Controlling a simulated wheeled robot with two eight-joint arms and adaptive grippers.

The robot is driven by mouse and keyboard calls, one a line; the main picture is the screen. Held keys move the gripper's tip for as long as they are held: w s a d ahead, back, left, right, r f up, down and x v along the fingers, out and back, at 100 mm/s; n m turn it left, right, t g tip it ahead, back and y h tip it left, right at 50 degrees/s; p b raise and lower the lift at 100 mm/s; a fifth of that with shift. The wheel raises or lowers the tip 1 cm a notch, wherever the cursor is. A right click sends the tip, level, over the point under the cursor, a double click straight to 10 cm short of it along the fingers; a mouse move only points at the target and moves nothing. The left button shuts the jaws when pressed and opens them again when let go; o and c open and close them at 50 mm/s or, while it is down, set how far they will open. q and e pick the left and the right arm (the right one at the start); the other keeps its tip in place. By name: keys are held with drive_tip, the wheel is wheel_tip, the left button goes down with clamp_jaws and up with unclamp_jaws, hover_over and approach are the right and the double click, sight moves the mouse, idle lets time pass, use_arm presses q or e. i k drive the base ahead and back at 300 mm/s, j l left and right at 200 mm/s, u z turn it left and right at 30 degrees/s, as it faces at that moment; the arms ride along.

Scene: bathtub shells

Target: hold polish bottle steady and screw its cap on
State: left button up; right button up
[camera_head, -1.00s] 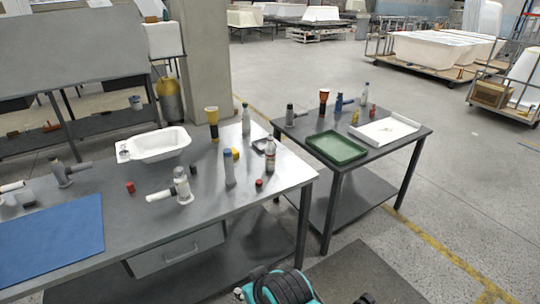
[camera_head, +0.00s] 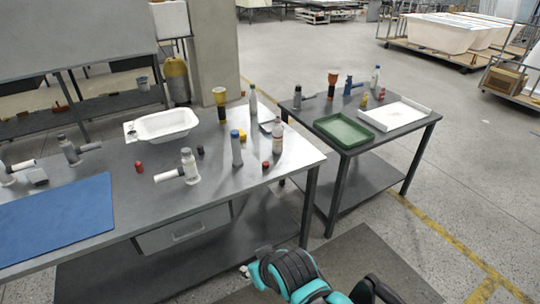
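I cannot tell for certain which bottle is the polish bottle. A bottle with a pale label (camera_head: 277,140) stands upright near the right end of the long grey table. A slim pale bottle (camera_head: 253,102) stands behind it, and a blue-topped grey cylinder (camera_head: 236,150) stands to its left. A small red cap-like piece (camera_head: 265,165) sits in front of the labelled bottle, and another red piece (camera_head: 139,167) lies further left. Whether either is the bottle's cap is unclear. Teal and black parts of my arm show at the bottom, away from the table top. Neither gripper's fingers are visible.
The long table (camera_head: 120,220) also bears a white basin (camera_head: 165,125), a blue mat (camera_head: 55,220) and several tools. A second table (camera_head: 400,145) to the right holds a green tray (camera_head: 343,131), a white tray (camera_head: 394,114) and several small items. A floor gap separates the tables.

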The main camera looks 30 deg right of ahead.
sight(278, 130)
drive_tip(key=i+l+u, duration=0.4)
drive_tip(key=l, duration=0.7)
drive_tip(key=l+u, duration=0.35)
drive_tip(key=l, duration=0.8)
drive_tip(key=l+u, duration=0.4)
drive_tip(key=l, duration=0.8)
drive_tip(key=i, duration=0.05)
